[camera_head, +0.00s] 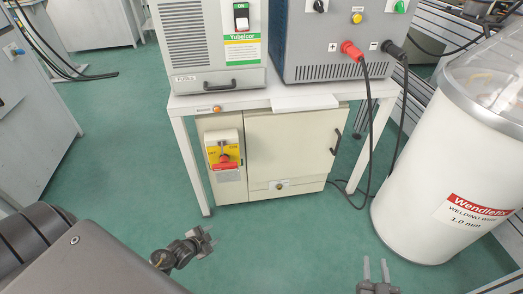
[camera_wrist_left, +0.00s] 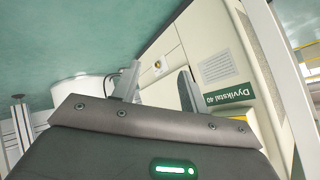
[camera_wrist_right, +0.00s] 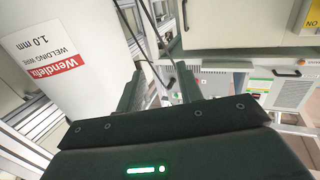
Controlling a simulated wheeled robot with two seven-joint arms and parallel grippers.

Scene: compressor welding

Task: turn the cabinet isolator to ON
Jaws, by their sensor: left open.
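The cabinet isolator (camera_head: 223,157) is a yellow plate with a red handle on the left part of the beige cabinet (camera_head: 290,150) under the bench. Small lettering sits along its top; I cannot tell which mark the handle points to. My left gripper (camera_head: 205,241) is open and empty, below and in front of the isolator, apart from it. In the left wrist view its spread fingers (camera_wrist_left: 158,84) face the cabinet, and only a yellow sliver shows behind the gripper. My right gripper (camera_head: 376,270) is open and empty near the drum. A yellow plate edge (camera_wrist_right: 308,14) shows in the right wrist view.
A white welding wire drum (camera_head: 420,190) stands at the right. The bench (camera_head: 255,102) carries a grey unit with a green-marked switch (camera_head: 241,16) and a blue-sided power source (camera_head: 335,45). Cables (camera_head: 369,130) hang right of the cabinet. The green floor in front is clear.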

